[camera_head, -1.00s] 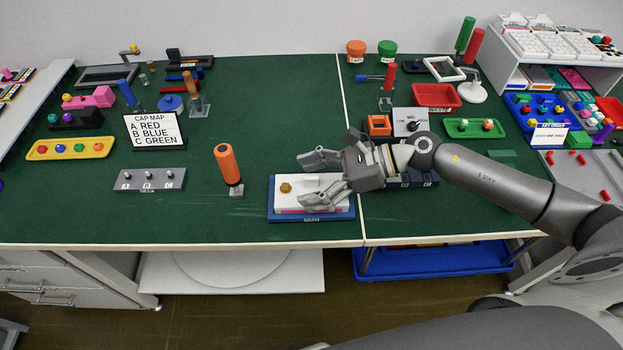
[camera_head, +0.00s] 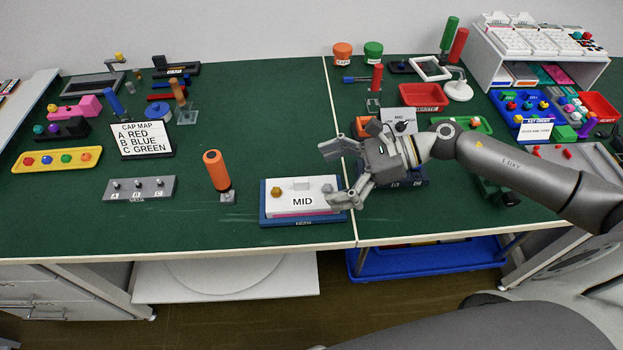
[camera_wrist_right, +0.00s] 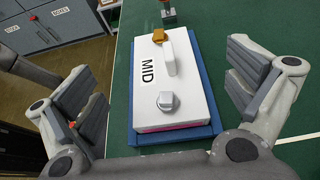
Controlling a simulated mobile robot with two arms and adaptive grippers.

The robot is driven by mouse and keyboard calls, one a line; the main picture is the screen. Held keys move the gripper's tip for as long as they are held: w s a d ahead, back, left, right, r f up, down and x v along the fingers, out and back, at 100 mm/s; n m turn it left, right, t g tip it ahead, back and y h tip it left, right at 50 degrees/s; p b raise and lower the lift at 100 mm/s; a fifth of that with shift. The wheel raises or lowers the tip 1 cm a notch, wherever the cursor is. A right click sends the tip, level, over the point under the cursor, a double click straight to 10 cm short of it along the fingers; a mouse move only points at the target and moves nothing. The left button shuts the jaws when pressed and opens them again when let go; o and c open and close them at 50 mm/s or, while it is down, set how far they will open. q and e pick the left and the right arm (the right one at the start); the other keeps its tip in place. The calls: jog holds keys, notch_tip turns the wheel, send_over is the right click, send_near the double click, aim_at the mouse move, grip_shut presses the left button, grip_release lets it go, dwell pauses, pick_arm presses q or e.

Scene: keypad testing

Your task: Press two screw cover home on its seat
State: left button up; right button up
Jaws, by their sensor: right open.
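The white cover (camera_head: 301,201) is a block with a MID label. It lies over a pink layer on the blue base (camera_head: 275,222); I cannot tell if it is fully down. A gold screw (camera_head: 276,191) and a silver screw (camera_wrist_right: 167,101) stand at opposite ends of its top, with a white upright tab (camera_wrist_right: 169,58) between them. My right gripper (camera_head: 333,176) is open, with its fingers at the cover's right end. In the right wrist view the open right gripper (camera_wrist_right: 165,92) has its fingers apart on either side of the cover, touching nothing. My left gripper is not in view.
An orange-handled tool (camera_head: 217,171) stands to the left of the base. A grey A B C block (camera_head: 140,189) and a cap map sign (camera_head: 142,139) are farther left. A red tray (camera_head: 424,96) lies behind my right arm. Green table is clear in front of the tool.

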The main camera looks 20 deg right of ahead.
jog(key=shift+v, duration=0.95)
jog(key=shift+r, duration=0.1)
